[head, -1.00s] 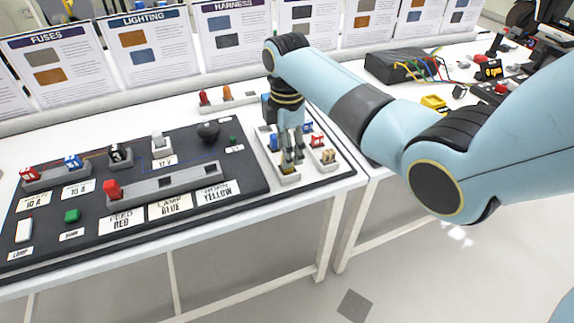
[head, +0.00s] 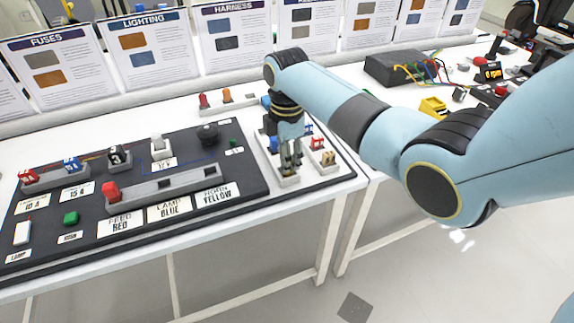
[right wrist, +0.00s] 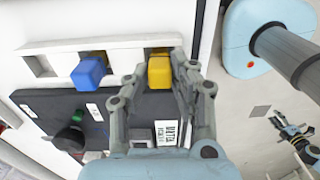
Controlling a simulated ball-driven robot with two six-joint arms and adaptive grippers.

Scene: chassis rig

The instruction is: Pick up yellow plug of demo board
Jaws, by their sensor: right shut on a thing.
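The yellow plug (right wrist: 159,72) sits in the front slot of a light tray (right wrist: 108,44) in the right wrist view. My right gripper (right wrist: 168,78) is shut on it, a finger on each side. In the head view my right gripper (head: 289,170) points down over the tray, and its fingers hide most of the plug. A blue plug (right wrist: 89,72) stands in the slot beside the yellow one. The demo board (head: 130,185) lies left of the gripper, with a red plug (head: 111,191) in its grey socket strip (head: 170,184).
Small red and tan fuses (head: 328,158) stand in a tray right of the gripper. Upright info cards (head: 237,40) line the back. A black box with coloured wires (head: 405,68) stands on the table to the right. The table's front edge is close by.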

